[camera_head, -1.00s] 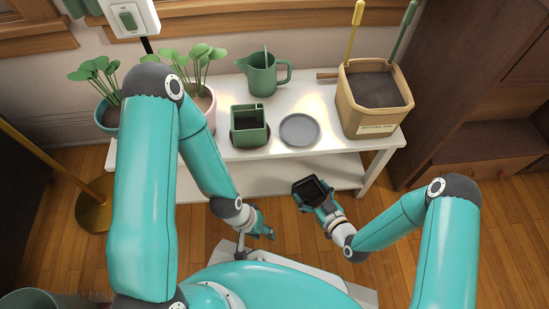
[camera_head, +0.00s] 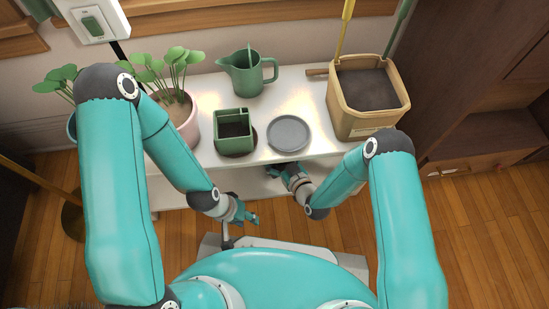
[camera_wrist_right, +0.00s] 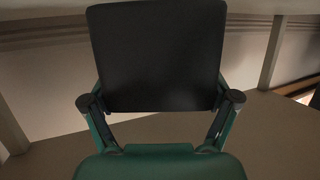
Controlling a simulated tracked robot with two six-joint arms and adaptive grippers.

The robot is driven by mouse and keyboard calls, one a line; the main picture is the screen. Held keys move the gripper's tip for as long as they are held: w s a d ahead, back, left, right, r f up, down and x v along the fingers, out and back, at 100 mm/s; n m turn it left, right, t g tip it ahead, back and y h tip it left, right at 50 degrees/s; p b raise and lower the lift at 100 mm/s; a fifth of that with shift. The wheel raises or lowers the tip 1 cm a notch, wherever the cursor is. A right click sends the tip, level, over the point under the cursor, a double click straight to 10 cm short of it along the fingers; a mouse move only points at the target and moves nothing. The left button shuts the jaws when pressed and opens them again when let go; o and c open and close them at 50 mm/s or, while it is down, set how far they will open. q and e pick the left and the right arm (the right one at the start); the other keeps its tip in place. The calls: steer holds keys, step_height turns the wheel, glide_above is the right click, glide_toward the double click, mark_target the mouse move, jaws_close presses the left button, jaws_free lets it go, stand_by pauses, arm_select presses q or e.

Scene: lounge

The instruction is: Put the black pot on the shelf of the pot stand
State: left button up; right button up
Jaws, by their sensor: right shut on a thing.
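The black pot (camera_wrist_right: 158,55) is between the fingers of my right gripper (camera_wrist_right: 160,103) in the right wrist view. In the head view my right gripper (camera_head: 276,171) reaches in under the front edge of the white pot stand's top (camera_head: 300,84), and the pot is hidden there. The stand's lower shelf (camera_head: 240,182) shows in part below the top; it also shows in the right wrist view (camera_wrist_right: 275,135). I cannot tell whether the pot touches the shelf. My left gripper (camera_head: 249,212) is open and empty in front of the stand.
The stand's top holds a green square pot (camera_head: 232,127), a grey saucer (camera_head: 289,133), a green jug (camera_head: 246,75), a pink potted plant (camera_head: 185,125) and a wooden planter (camera_head: 367,118) with tools. A stand leg (camera_wrist_right: 270,55) is right of the pot. A brown cabinet stands right.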

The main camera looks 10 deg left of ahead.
steer(key=shift+s+a+f, duration=0.1)
steer(key=shift+a+f, duration=0.05)
steer(key=shift+f, duration=0.7)
arm_select(q)
steer(key=shift+f, duration=0.6)
arm_select(e)
steer(key=shift+a, duration=0.35)
steer(key=o, duration=1.1)
steer(key=shift+c, duration=0.2)
arm_select(q)
steer(key=shift+s+a, duration=0.1)
steer(key=shift+r, duration=0.1)
arm_select(e)
steer(key=shift+s+d+r, duration=0.1)
steer(key=shift+r, duration=0.05)
steer(key=shift+s+d+r, duration=0.1)
steer(key=shift+s+d, duration=0.1)
steer(key=p+v, duration=0.4)
steer(key=v, duration=0.6)
steer(key=shift+d+p, duration=0.1)
steer(key=shift+p, duration=0.2)
arm_select(q)
step_height(320, 180, up, 5)
steer(key=shift+f, duration=0.1)
arm_select(e)
steer(key=shift+s+d+r, duration=0.2)
steer(key=shift+s+d, duration=0.1)
steer(key=shift+s, duration=0.15)
